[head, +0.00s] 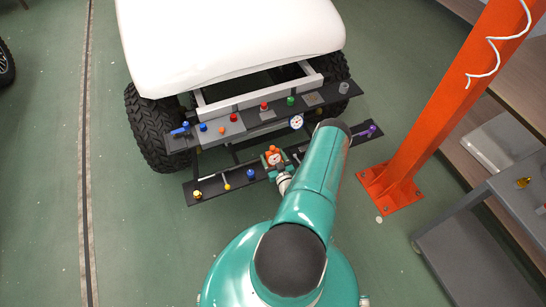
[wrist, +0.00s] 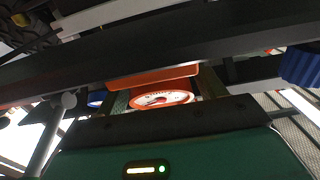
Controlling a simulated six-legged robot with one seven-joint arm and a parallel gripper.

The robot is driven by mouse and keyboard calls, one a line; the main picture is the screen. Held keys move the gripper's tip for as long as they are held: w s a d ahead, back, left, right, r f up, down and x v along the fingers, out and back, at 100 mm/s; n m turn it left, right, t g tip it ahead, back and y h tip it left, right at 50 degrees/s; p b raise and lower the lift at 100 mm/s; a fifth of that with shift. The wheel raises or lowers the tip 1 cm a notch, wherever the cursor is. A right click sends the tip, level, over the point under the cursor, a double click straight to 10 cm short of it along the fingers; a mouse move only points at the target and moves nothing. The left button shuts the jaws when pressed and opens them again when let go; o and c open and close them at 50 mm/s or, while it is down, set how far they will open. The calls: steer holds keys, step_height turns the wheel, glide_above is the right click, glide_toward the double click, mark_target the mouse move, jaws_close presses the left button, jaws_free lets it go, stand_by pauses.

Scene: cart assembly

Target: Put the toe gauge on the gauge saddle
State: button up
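An orange gauge with a round white dial (head: 276,159), which I take to be the toe gauge, is at the lower dark bar, right at my gripper (head: 273,162). In the wrist view the orange-rimmed dial (wrist: 162,98) sits between the two fingers of my gripper (wrist: 165,92), with an orange plate above it. The fingers stand close on both sides. I cannot tell whether they press on it, or whether it rests on the bar. I cannot make out the gauge saddle for sure; my gripper and arm hide part of the bar.
The lower bar (head: 212,187) bears yellow, blue and purple knobs. An orange post (head: 440,105) and a grey trolley (head: 465,255) stand right.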

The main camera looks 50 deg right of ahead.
steer(key=shift+o, duration=0.3)
steer(key=shift+r, duration=0.1)
steer(key=shift+s, duration=0.15)
steer(key=v, duration=1.1)
steer(key=shift+s+a, duration=0.25)
steer(key=shift+s, duration=0.1)
